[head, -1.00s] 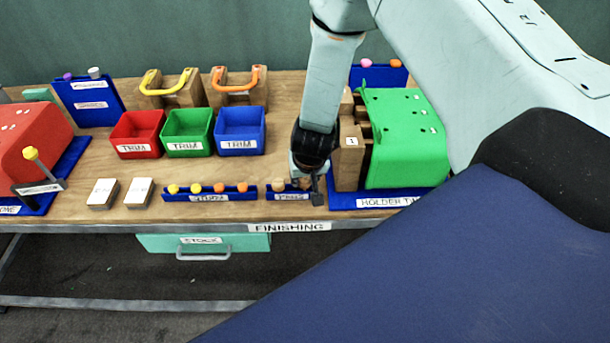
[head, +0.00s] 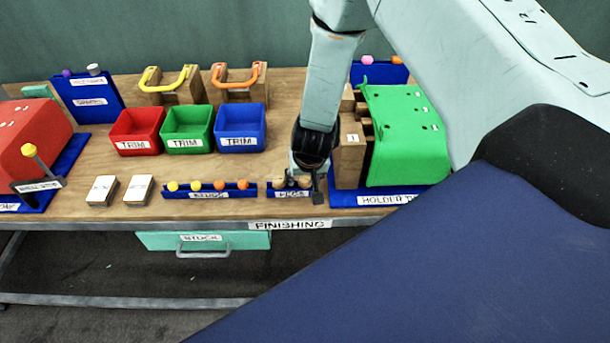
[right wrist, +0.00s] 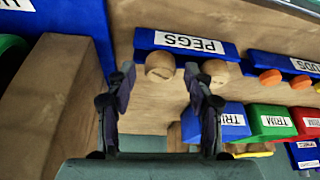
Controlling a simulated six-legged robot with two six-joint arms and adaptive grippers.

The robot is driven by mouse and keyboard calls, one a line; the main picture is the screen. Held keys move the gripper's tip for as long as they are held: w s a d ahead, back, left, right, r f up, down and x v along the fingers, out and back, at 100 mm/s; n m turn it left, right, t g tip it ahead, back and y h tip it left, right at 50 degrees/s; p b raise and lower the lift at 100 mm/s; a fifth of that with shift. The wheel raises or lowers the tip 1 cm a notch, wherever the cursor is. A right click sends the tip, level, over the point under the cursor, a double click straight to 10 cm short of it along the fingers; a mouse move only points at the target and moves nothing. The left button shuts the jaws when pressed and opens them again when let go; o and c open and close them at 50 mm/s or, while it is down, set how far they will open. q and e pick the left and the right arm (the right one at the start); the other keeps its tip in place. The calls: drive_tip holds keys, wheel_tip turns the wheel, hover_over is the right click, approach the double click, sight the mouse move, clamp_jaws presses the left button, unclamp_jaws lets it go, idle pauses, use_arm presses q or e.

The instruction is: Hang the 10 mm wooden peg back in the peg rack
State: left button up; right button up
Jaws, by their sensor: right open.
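The blue peg rack (head: 272,194), labelled PEGS, stands at the table's front edge. It also shows in the right wrist view (right wrist: 145,38). Two round wooden peg heads show at the rack there: one peg (right wrist: 160,66) lies between my right fingertips in the picture, the other peg (right wrist: 222,71) just right of the right finger. Their shafts are hidden and their sizes cannot be read. My right gripper (head: 306,195) is at the rack's right end; in the wrist view its fingers (right wrist: 158,76) are open, with no clear contact on the peg. My left gripper is not in view.
The stud rack (head: 240,194) stands just left of the peg rack. The green holder press (head: 405,135) and its wooden block (head: 350,160) stand close on the right. Red, green and blue TRIM bins (head: 240,116) are behind. Bare tabletop lies between bins and racks.

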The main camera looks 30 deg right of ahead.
drive_tip(key=v, duration=1.2)
drive_tip(key=shift+s, duration=0.1)
drive_tip(key=s+a+f+n+g+y+b, duration=0.1)
drive_tip(key=s+a+f+n+g+b, duration=0.1)
drive_tip(key=s+f+b, duration=0.7)
drive_tip(key=s+a+f+n+g+b, duration=0.2)
drive_tip(key=s+a+f+b, duration=0.2)
drive_tip(key=s+f+b, duration=0.5)
drive_tip(key=shift+s+f+y+b, duration=0.2)
drive_tip(key=shift+s+f, duration=2)
drive_tip(key=shift+f, duration=2.05)
drive_tip(key=shift+s+f+y+b, duration=0.2)
drive_tip(key=shift+s+f, duration=2)
drive_tip(key=shift+f, duration=2)
